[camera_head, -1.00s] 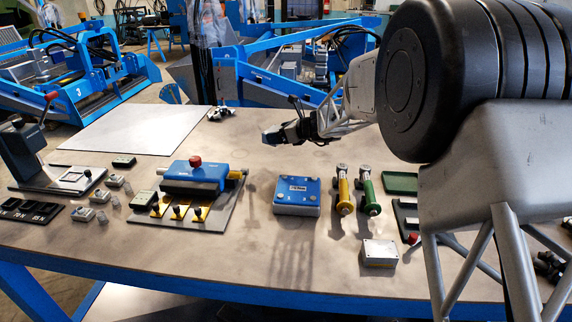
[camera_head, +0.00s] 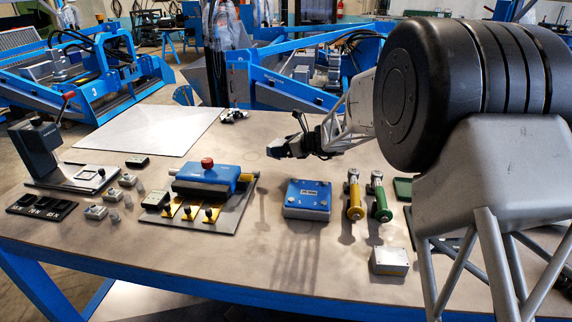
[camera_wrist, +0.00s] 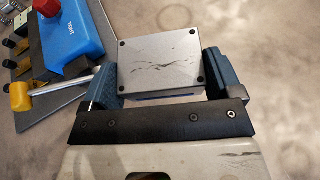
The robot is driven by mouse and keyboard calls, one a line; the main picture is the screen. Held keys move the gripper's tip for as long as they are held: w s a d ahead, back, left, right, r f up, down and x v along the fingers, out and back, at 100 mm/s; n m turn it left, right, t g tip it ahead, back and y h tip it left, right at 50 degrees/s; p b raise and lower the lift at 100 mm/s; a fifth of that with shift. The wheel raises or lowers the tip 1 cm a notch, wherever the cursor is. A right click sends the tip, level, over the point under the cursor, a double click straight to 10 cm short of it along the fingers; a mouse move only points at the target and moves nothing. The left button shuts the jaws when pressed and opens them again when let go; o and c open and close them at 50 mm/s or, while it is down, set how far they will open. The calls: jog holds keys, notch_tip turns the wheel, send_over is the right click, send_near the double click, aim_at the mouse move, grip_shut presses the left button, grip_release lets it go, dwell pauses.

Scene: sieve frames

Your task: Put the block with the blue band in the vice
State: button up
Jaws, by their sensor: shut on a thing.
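My gripper (camera_wrist: 160,82) is shut on a block (camera_wrist: 163,62) with a scratched grey metal top and dark corner screws. A little blue shows under its near edge; the rest of its sides is hidden. In the head view my gripper (camera_head: 288,148) is above the table, to the right of and beyond the vice, with the block barely discernible. The vice (camera_head: 207,180) is blue with a red knob and a yellow-ended handle, on a grey plate. In the wrist view the vice (camera_wrist: 72,45) is at upper left, its handle near the left finger.
A blue box (camera_head: 307,200), a yellow tool (camera_head: 355,197) and a green tool (camera_head: 379,200) stand right of the vice. A pale block (camera_head: 390,261) lies at the front. A press-like stand (camera_head: 45,155) and small blocks are left. Table beyond the blue box is clear.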

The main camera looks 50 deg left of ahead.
aim_at(284, 171)
jog(key=shift+f, duration=0.9)
jog(key=shift+f, duration=0.1)
jog(key=shift+f, duration=2.35)
jog(key=shift+f, duration=0.2)
jog(key=o, duration=1)
jog(key=shift+o, duration=0.2)
jog(key=shift+r, duration=0.15)
jog(key=v, duration=1.2)
